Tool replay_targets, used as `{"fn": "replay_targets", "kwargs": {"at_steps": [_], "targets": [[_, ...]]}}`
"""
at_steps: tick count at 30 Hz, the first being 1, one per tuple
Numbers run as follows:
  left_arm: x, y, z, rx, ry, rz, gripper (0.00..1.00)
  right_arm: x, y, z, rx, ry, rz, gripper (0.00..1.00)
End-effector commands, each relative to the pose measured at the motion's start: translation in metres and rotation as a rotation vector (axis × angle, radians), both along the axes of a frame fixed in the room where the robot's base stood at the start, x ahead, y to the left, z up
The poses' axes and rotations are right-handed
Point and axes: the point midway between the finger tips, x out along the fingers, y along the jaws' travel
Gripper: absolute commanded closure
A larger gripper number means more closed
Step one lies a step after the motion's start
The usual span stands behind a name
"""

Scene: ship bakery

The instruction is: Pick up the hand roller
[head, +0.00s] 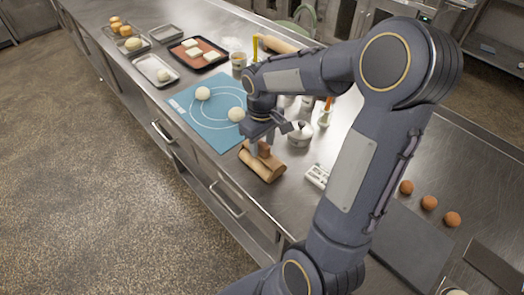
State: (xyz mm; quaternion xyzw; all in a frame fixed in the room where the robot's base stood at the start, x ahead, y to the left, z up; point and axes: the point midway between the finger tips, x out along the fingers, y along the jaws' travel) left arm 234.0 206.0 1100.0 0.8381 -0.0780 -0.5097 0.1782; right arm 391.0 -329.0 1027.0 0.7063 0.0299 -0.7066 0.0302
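The hand roller (262,167), a light wooden cylinder with a darker upright wooden piece on top, lies on the steel counter by its front edge, just below the blue mat. My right gripper (267,140) reaches down from above at the roller's upright piece. Its fingers overlap the top of that piece in the head view. Whether they touch or grip it cannot be made out. The roller appears to rest on the counter. My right arm covers much of the counter to the right. My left gripper is not in view.
A blue mat (207,124) with two pale dough balls lies beyond the roller. A small lidded pot (300,135) and a white device (317,176) stand close on the right. A rolling pin (278,44) and several trays are further back. Brown balls (429,202) lie at right.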

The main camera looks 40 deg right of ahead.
Motion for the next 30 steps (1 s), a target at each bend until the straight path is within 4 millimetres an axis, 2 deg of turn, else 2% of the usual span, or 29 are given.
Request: {"fn": "replay_targets", "kwargs": {"at_steps": [1, 9, 23, 26, 30], "targets": [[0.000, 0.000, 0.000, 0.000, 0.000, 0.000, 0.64, 0.000, 0.000, 0.000, 0.000, 0.000, 0.000, 0.64], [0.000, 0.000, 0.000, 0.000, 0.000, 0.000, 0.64, 0.000, 0.000, 0.000, 0.000, -0.001, 0.000, 0.99], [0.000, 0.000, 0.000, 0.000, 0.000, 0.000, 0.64, 0.001, 0.000, 0.005, 0.000, -0.004, 0.000, 1.00], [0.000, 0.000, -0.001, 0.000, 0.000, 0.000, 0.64, 0.001, 0.000, 0.014, -0.001, -0.004, 0.001, 1.00], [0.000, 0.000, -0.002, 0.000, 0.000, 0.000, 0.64, 0.001, 0.001, 0.035, 0.000, -0.007, 0.003, 1.00]]}}
